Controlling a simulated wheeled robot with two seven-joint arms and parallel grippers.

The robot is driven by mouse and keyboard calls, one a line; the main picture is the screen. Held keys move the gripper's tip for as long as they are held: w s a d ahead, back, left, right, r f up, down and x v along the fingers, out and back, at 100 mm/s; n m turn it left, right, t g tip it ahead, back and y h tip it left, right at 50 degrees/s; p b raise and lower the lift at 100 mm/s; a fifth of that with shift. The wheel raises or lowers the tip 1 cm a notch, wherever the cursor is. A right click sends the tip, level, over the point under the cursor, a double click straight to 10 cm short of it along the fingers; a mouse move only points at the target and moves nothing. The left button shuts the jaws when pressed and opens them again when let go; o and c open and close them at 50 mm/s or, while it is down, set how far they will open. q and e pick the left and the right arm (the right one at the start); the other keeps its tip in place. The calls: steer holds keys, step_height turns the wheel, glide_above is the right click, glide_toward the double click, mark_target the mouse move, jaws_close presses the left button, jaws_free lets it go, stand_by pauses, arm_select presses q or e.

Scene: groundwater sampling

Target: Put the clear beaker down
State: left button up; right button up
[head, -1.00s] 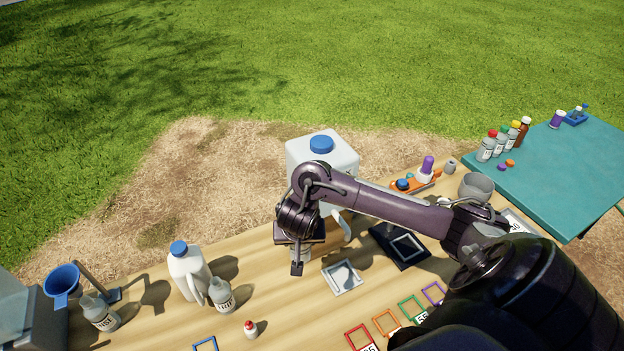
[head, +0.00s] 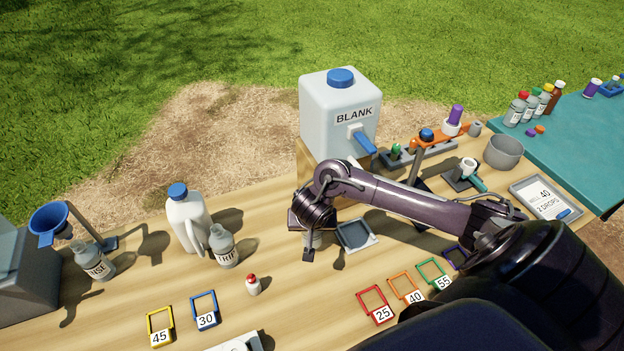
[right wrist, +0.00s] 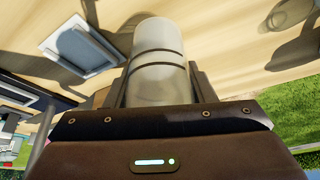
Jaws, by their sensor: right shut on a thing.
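My right gripper (head: 309,252) is shut on the clear beaker (right wrist: 158,65). In the right wrist view the beaker is a translucent cylinder with dark rings, held between the two fingers. In the head view the gripper and arm hide most of the beaker, and only a pale part (head: 316,240) shows. The gripper is over the wooden table (head: 180,285), just left of a square white-rimmed tray (head: 374,240). I cannot tell whether the beaker touches the table. My left gripper is not in view.
A white jug (head: 188,222) and the TRIP bottle (head: 223,248) stand to the left. A red-capped dropper bottle (head: 253,286) stands in front. The BLANK container (head: 330,105) stands behind. Bare wood lies between the dropper bottle and the red frame (head: 372,290).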

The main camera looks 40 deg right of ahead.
steer(key=shift+f+b, duration=0.6)
steer(key=shift+f, duration=1.3)
steer(key=shift+f, duration=0.2)
steer(key=o, duration=0.9)
steer(key=shift+o, duration=0.2)
